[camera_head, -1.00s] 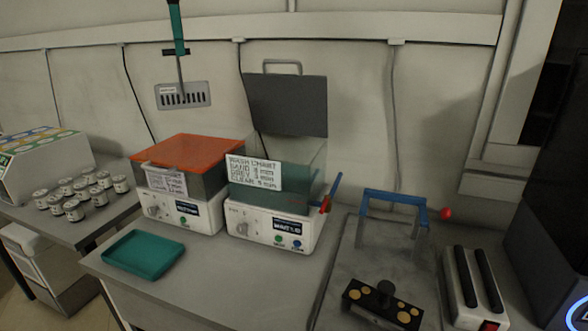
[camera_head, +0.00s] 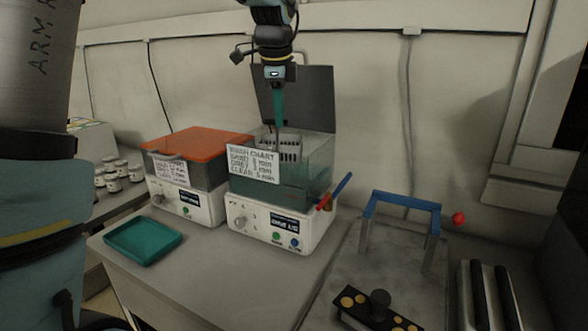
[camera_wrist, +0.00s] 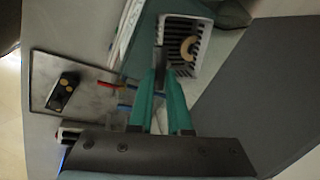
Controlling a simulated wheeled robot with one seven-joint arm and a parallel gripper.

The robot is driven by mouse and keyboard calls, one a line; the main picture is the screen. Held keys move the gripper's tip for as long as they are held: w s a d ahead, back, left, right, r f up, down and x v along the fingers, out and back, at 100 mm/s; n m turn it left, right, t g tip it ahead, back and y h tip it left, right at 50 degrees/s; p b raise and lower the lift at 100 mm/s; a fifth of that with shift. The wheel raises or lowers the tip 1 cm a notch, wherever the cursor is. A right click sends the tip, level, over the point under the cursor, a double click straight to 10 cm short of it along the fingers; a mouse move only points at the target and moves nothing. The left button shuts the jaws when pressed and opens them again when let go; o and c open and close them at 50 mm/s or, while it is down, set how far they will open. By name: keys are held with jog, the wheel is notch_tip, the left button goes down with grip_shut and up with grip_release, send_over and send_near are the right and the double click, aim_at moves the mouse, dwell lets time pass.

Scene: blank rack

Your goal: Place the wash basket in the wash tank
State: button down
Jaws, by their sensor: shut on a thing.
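My gripper (camera_head: 276,88) is shut on that handle from above. The basket hangs at the open top of the wash tank (camera_head: 316,160), a clear-walled box on a white control unit. The wash chart hides the basket's lower left part, and I cannot tell how deep it sits or whether it touches the tank. In the wrist view the basket (camera_wrist: 186,62) shows beyond my gripper (camera_wrist: 162,92), with a tan ring inside it.
The tank's dark lid (camera_head: 310,98) stands open behind it. An orange-lidded unit (camera_head: 195,142) stands to the left. A teal tray (camera_head: 143,240) lies in front left. A blue-handled frame (camera_head: 402,198) stands on the right.

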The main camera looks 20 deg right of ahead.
aim_at(280, 146)
notch_tip(280, 146, down, 8)
jog(key=shift+f+p, duration=0.1)
jog(key=shift+p, duration=0.45)
jog(key=c, duration=1.1)
grip_release()
jog(key=shift+c, duration=0.2)
jog(key=b+v, duration=0.2)
jog(key=v, duration=1)
jog(key=a+f+n+y, duration=0.1)
jog(key=a+f+n, duration=0.5)
jog(key=a, duration=0.3)
jog(key=a+f+n, duration=0.5)
jog(key=a+f, duration=0.1)
jog(key=a, duration=0.3)
jog(key=s+a+f+n+g, duration=0.1)
jog(key=s+a+f+n, duration=0.8)
jog(key=a+n, duration=0.2)
jog(key=shift+s+a+f+n, duration=0.2)
jog(key=shift+a+n, duration=0.2)
jog(key=shift+a, duration=0.6)
